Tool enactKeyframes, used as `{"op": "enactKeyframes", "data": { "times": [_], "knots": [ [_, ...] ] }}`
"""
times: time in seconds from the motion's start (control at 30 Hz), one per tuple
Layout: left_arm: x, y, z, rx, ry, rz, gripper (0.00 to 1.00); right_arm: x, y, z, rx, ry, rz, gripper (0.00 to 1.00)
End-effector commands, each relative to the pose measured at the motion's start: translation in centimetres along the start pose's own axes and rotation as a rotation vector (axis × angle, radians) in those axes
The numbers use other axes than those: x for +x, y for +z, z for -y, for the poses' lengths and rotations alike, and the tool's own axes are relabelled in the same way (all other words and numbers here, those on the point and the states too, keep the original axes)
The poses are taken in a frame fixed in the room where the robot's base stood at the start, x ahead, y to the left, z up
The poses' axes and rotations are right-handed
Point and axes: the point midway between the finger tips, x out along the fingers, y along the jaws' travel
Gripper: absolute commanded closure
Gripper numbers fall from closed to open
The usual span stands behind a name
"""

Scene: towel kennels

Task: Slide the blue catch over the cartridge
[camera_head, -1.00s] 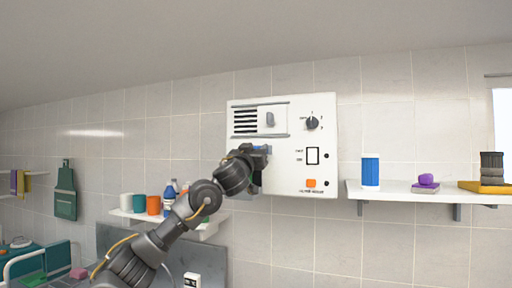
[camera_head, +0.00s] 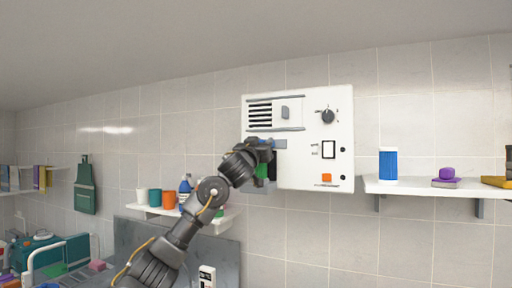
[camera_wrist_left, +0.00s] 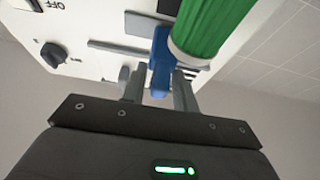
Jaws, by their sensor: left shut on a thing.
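My left gripper (camera_head: 268,150) is at the lower left of a white wall unit (camera_head: 305,165). In the left wrist view its two fingers (camera_wrist_left: 159,92) are shut on the blue catch (camera_wrist_left: 160,68), one on each side. In the head view the gripper hides most of the catch. The green cartridge (camera_wrist_left: 213,28), a cylinder with a pale end rim, is right beside the catch in the wrist view. In the head view a bit of the cartridge (camera_head: 261,171) shows below the gripper. The catch overlaps the cartridge's edge in the wrist view; I cannot tell whether they touch. My right gripper is not in view.
The unit carries a vent with a grey slider (camera_head: 285,112), a black knob (camera_head: 328,116), a switch (camera_head: 329,150) and an orange button (camera_head: 326,178). A right shelf (camera_head: 410,187) holds a blue canister (camera_head: 388,163).

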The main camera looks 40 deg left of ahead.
Motion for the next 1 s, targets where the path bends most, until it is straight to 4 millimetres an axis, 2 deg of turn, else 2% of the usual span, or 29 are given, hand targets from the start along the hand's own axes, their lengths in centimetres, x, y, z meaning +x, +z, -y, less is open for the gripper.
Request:
{"op": "enactKeyframes", "data": {
  "times": [0.23,0.57,0.6,0.63,1.0],
  "knots": [
    [0.5,0.1,2.2,-0.015,0.012,-0.003,1.0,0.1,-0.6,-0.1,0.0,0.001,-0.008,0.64],
    [0.4,0.0,2.8,-0.013,0.007,-0.004,1.0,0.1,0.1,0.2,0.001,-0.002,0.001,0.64],
    [0.4,0.0,2.8,-0.013,0.007,-0.004,0.66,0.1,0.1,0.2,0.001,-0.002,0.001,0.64],
    [0.4,0.0,2.8,-0.013,0.007,-0.004,0.62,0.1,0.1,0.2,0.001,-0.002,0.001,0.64],
    [0.4,0.2,2.6,-0.011,0.01,-0.001,0.62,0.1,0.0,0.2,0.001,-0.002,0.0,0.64]
  ]
}}
